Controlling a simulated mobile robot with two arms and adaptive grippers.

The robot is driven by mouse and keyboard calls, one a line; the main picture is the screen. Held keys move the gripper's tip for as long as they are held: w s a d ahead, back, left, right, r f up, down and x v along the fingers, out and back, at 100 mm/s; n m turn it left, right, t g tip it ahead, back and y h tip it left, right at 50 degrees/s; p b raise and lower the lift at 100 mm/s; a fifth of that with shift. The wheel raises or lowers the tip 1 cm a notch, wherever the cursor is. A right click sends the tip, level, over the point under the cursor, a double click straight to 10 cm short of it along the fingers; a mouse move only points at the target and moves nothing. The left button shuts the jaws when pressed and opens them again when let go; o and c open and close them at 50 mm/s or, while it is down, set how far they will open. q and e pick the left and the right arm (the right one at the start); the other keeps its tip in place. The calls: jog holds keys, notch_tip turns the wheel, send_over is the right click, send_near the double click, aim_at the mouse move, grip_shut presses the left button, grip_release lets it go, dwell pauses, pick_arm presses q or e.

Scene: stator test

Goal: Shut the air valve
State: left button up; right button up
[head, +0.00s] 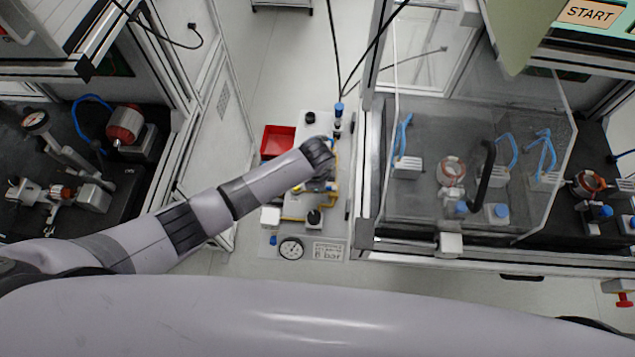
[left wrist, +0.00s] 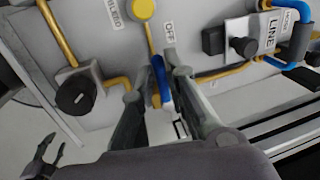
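The air panel (head: 327,228) has yellow pipes and lies below my left arm in the head view. In the left wrist view, the blue valve handle (left wrist: 163,86) lies between the two fingers of my left gripper (left wrist: 157,88), beside an OFF label (left wrist: 169,32). The fingers are apart, with a gap on the left of the handle; the right finger is close to it, and I cannot tell if it touches. In the head view, my wrist hides most of the valve. My right gripper does not show clearly in either view.
A black knob (left wrist: 76,96) sits left of the fingers, and a LINE block (left wrist: 262,38) with blue tubing is on the right.

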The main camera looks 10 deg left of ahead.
pick_arm(q)
jog(key=o, duration=0.4)
jog(key=shift+c, duration=0.2)
notch_tip(320, 180, up, 12)
jog(key=s, duration=0.2)
jog(key=shift+s, duration=0.2)
jog(key=shift+f, duration=0.1)
